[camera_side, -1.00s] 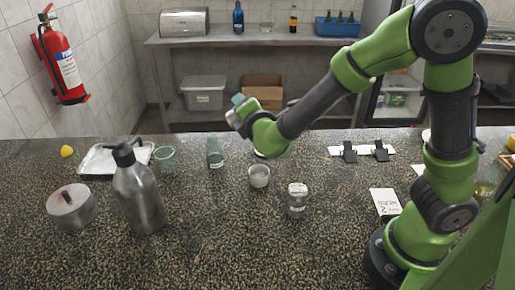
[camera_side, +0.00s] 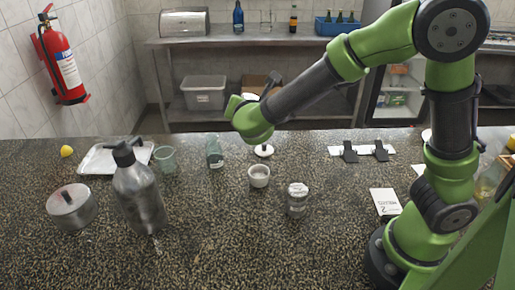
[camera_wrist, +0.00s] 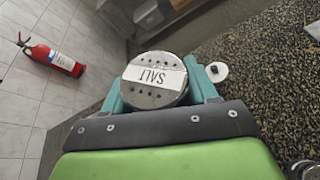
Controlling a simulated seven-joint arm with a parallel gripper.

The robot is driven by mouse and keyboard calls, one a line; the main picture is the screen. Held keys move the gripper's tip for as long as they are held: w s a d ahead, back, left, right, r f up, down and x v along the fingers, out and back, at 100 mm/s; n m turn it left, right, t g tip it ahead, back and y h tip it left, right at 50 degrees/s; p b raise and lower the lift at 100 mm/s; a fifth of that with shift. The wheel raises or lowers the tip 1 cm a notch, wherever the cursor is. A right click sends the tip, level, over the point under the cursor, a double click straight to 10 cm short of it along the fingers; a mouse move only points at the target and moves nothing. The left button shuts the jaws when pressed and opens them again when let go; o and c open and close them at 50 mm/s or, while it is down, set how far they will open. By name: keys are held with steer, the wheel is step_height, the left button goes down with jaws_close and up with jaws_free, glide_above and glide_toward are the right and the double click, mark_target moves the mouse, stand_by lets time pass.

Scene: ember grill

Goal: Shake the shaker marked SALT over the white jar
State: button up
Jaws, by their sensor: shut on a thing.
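The shaker marked SALT (camera_wrist: 155,80) has a round metal top with holes and a white label, which reads upside down in the wrist view. My gripper (camera_wrist: 157,88) is shut on it, with a teal finger on each side. In the side view my wrist hangs above and slightly left of the white jar (camera_side: 259,178) and hides most of the gripper and shaker. The jar stands open on the counter, apart from them. I cannot tell the shaker's exact tilt, or whether anything falls from it.
A white lid (camera_side: 263,150) with a dark knob lies behind the jar. Another metal-topped shaker (camera_side: 297,197) stands right of it. The front middle counter is clear.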

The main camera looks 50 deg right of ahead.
steer(key=n+g, duration=0.1)
steer(key=n+g+h, duration=0.1)
steer(key=n, duration=0.1)
steer(key=shift+r, duration=0.3)
stand_by(0.4)
